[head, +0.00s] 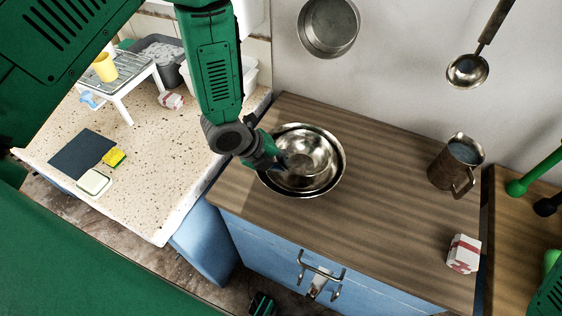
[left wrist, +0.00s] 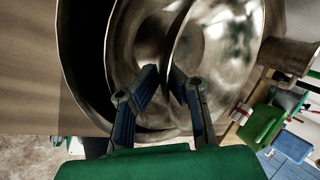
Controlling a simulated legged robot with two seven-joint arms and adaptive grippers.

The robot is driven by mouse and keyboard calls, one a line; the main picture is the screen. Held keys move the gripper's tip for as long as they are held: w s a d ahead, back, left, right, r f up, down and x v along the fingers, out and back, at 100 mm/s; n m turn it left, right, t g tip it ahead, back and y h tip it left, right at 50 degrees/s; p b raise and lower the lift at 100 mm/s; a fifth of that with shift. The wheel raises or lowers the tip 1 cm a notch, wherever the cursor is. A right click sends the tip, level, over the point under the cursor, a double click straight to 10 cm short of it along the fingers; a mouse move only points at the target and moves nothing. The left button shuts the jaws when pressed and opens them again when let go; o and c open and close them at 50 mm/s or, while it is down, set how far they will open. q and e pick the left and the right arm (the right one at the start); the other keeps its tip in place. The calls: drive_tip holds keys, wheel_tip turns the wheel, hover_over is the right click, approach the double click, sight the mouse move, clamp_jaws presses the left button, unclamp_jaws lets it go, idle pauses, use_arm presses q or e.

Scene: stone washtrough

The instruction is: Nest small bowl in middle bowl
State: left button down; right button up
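The small bowl (head: 312,152), shiny steel, sits within the rim of a wider steel bowl (head: 340,172) on the wooden counter. In the left wrist view the small bowl (left wrist: 215,60) is at the right, with the middle bowl (left wrist: 125,50) behind it and a larger dark-rimmed bowl (left wrist: 82,60) outermost. My left gripper (head: 281,160) is at the left side of the small bowl. Its fingertips (left wrist: 163,72) are close together on either side of the small bowl's rim, seemingly pinching it. Whether the small bowl touches the middle bowl's bottom is hidden. My right gripper is not visible.
A metal jug (head: 455,165) and a red-white box (head: 464,253) stand on the wooden counter (head: 390,200) at right. A pan (head: 328,26) and ladle (head: 468,70) hang above. At left, a speckled counter holds a rack (head: 122,75), yellow cup and sponge.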

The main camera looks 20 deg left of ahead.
use_arm(q)
drive_tip(key=shift+a+f, duration=0.1)
drive_tip(key=shift+f, duration=0.05)
drive_tip(key=c, duration=1.6)
unclamp_jaws()
drive_tip(key=shift+a, duration=0.15)
drive_tip(key=shift+c, duration=0.2)
drive_tip(key=o, duration=0.5)
drive_tip(key=shift+c, duration=0.2)
drive_tip(key=shift+r+p, duration=2.7)
drive_tip(key=shift+r, duration=0.85)
